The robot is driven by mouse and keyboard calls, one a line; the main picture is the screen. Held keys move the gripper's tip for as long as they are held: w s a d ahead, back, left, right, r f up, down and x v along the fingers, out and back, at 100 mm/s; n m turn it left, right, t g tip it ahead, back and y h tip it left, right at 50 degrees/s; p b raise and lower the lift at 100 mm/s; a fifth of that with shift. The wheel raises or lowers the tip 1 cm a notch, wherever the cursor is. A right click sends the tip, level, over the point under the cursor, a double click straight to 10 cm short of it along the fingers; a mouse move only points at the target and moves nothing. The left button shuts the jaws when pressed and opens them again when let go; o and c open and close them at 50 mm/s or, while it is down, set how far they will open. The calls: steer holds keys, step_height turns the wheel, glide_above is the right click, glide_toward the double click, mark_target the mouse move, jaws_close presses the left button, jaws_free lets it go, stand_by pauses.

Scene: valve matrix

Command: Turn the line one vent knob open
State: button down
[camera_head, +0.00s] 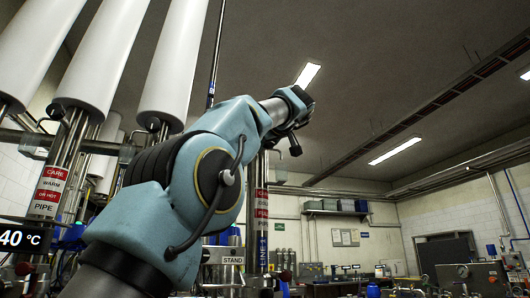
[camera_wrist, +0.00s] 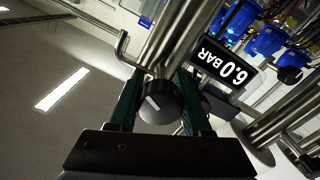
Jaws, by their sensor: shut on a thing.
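A "6.0 BAR" display (camera_wrist: 229,75) is close to the right finger in the wrist view, with blue fittings (camera_wrist: 268,40) beyond it. In the head view, white-clad pipes (camera_head: 105,50) stand left of my arm, and a labelled pipe (camera_head: 262,215) stands behind it.

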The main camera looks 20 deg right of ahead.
steer(key=n+b, duration=0.1)
steer(key=n, duration=0.4)
steer(key=shift+n, duration=0.3)
stand_by(0.4)
steer(key=shift+c, duration=1.7)
jaws_free()
steer(key=s+a+b, duration=0.1)
steer(key=s+b, duration=0.2)
steer(key=s, duration=0.7)
steer(key=shift+s+a, duration=0.15)
steer(key=shift+s, duration=0.2)
